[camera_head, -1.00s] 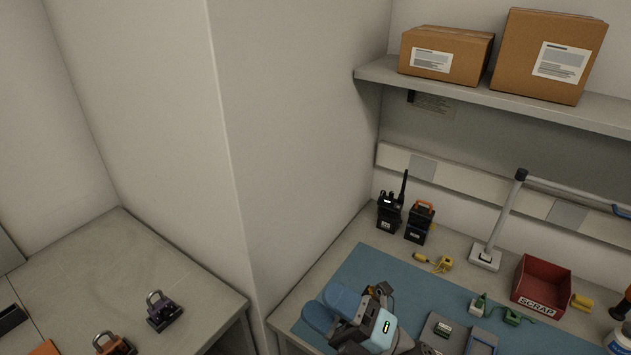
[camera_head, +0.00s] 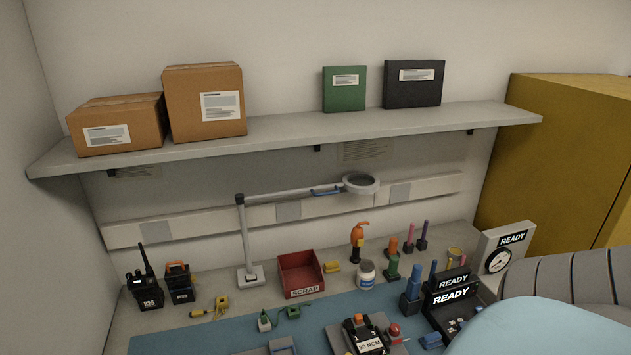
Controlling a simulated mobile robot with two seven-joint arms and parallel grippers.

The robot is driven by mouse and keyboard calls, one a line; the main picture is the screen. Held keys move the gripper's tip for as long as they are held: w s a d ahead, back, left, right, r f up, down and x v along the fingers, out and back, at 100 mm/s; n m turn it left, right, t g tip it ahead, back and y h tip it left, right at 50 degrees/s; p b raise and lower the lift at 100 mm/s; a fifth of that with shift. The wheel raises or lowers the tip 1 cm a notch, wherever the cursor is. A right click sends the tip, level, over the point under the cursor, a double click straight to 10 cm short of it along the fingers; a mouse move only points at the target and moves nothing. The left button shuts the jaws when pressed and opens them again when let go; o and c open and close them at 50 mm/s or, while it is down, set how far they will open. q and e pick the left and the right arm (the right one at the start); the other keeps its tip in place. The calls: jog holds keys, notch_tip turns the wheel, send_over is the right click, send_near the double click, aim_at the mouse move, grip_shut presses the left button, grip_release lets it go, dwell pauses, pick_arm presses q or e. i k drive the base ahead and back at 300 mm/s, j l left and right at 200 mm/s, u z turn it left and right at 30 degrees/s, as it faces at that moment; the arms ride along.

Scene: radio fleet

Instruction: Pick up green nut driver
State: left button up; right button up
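A row of upright coloured tools stands at the back right of the bench. One has an orange upper part over a green base (camera_head: 391,268); beside it stand a pink one (camera_head: 409,238), a purple one (camera_head: 422,236) and a blue one (camera_head: 412,286). I cannot tell for sure which is the green nut driver. A small green tool (camera_head: 292,312) lies on the blue mat, with a green-topped item (camera_head: 264,321) beside it. Neither of my grippers shows now. A light blue rounded part of my arm covers the lower right corner.
A red scrap bin (camera_head: 301,275), a white jar (camera_head: 366,274) and an orange tool (camera_head: 358,240) stand mid-bench. A magnifier lamp (camera_head: 246,240) rises at the left near two black radios. READY displays (camera_head: 450,297) stand at the right. A shelf (camera_head: 300,134) with boxes hangs above.

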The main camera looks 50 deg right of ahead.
aim_at(392, 271)
jog(key=z, duration=2.1)
